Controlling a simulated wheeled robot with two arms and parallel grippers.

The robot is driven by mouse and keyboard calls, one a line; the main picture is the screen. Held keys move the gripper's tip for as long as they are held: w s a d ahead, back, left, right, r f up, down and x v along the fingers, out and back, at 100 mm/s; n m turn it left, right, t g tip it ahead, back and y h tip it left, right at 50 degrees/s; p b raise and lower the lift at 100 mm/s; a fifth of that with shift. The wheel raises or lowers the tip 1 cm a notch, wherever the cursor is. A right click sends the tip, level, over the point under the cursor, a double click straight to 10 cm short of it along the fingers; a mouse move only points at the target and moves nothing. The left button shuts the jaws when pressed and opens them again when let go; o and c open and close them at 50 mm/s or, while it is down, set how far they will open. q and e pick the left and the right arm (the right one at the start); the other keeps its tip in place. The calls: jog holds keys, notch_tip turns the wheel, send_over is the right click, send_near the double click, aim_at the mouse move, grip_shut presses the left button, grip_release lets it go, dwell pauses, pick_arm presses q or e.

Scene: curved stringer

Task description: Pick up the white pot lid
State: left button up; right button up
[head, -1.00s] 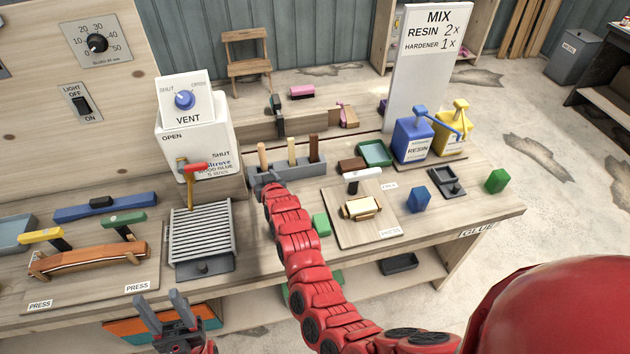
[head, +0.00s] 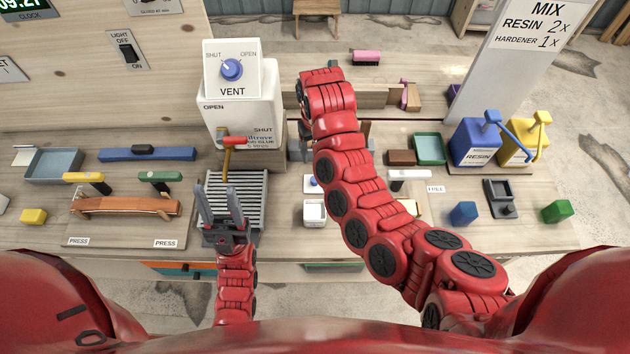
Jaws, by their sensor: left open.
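A small white square lid with a blue knob (head: 312,184) lies on the bench, left of my right arm. A white square pot (head: 314,213) stands just in front of it, near the bench's front edge. My left gripper (head: 217,190) is open and empty, fingers pointing away from me, over the slatted grate and left of the lid and pot. My right arm (head: 352,165) reaches far over the bench, right of the lid. Its gripper is hidden behind the arm's far end.
The slatted grate (head: 251,190) lies before the white glue box (head: 257,105) with its red-handled tap (head: 235,141). A clamped orange piece (head: 125,205) is at the left. Resin (head: 474,145) and yellow (head: 519,146) pumps stand at the right. A blue block (head: 463,214) lies near the front.

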jog(key=b, duration=0.5)
send_over(315, 182)
jog(key=w, duration=0.1)
notch_tip(315, 182, down, 9)
jog(key=shift+w+d+f, duration=0.1)
jog(key=shift+w+d, duration=0.05)
jog(key=f+p, duration=0.2)
jog(key=f, duration=0.2)
jog(key=shift+a+p, duration=0.2)
jog(key=shift+p, duration=0.15)
jog(key=shift+f, duration=0.6)
jog(key=shift+c, duration=0.3)
grip_shut()
